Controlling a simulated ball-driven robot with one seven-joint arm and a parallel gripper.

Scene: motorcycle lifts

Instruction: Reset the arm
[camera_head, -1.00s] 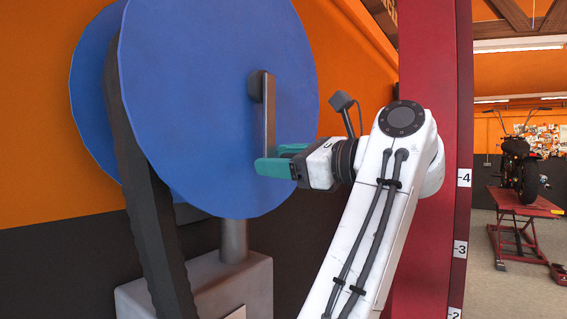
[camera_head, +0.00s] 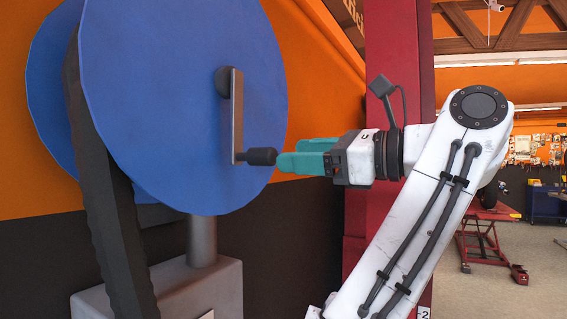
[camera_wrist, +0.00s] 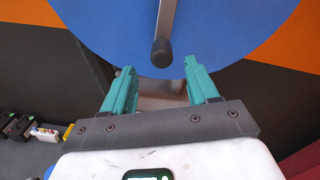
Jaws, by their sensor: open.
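My gripper (camera_head: 277,163) has teal fingers and is open and empty. In the head view it points left, just right of the dark handle (camera_head: 258,157) at the lower end of a grey crank (camera_head: 237,115). The crank is on a large blue disc (camera_head: 150,90). In the wrist view my gripper (camera_wrist: 160,72) shows two spread fingers. The handle (camera_wrist: 161,52) lies ahead of the gap between them, and the blue disc (camera_wrist: 215,25) fills the view behind. The fingers appear apart from the handle.
A dark belt (camera_head: 95,190) runs down from the disc to the left. A grey base (camera_head: 170,290) with a post stands below. A red column (camera_head: 385,40) stands behind my arm. A red lift (camera_head: 480,240) is at far right, with open floor around it.

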